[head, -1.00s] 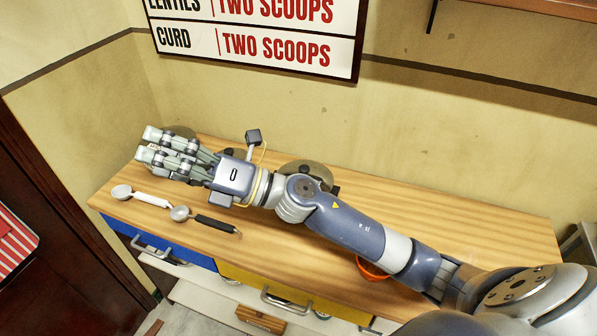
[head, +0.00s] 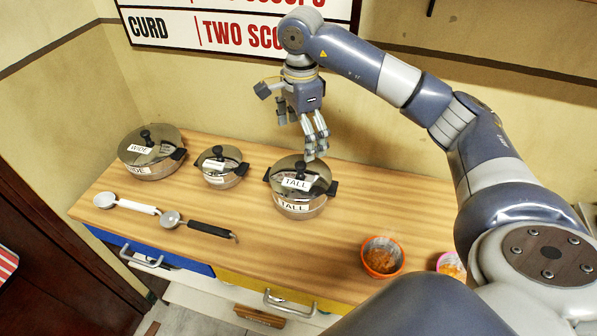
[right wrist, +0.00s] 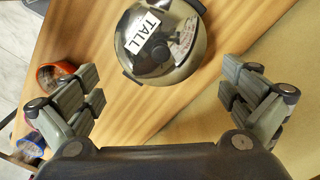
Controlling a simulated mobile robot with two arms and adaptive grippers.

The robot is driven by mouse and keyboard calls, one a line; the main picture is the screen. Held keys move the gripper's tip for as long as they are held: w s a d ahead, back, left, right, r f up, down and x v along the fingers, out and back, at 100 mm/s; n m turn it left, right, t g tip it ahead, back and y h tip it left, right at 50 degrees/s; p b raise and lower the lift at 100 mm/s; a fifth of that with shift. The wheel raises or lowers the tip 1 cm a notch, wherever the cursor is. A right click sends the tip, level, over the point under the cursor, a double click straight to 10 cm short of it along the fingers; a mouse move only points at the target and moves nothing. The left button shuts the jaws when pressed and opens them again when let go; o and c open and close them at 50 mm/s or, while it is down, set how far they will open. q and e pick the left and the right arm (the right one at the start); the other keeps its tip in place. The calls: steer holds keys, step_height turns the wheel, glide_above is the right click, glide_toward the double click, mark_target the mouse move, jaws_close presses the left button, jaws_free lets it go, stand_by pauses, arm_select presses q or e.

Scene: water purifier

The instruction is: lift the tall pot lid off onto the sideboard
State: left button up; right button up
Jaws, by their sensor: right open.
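The tall pot (head: 292,207) stands on the sideboard (head: 225,256), with its shiny lid (head: 291,172) on it. Lid and pot both carry TALL labels, and the lid has a dark knob. My right gripper (head: 315,150) points down above and slightly behind the right side of the lid, open and empty. In the right wrist view the lid (right wrist: 155,35) is at the top, ahead of and between the spread fingers (right wrist: 168,98), apart from them. My left gripper is not in view.
A wide lidded pot (head: 150,165) and a smaller lidded pot (head: 220,177) stand to the left. A white-handled ladle (head: 125,204) and a black-handled ladle (head: 200,226) lie in front. Bare wood lies between.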

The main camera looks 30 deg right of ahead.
mark_target(301, 165)
step_height(301, 165, down, 4)
steer(key=shift+f+p, duration=0.2)
steer(key=shift+p, duration=0.15)
steer(key=shift+f+p, duration=0.95)
steer(key=shift+f, duration=1.7)
steer(key=c, duration=1.3)
steer(key=shift+s+r, duration=0.15)
steer(key=shift+s, duration=0.05)
steer(key=c, duration=0.9)
jaws_close()
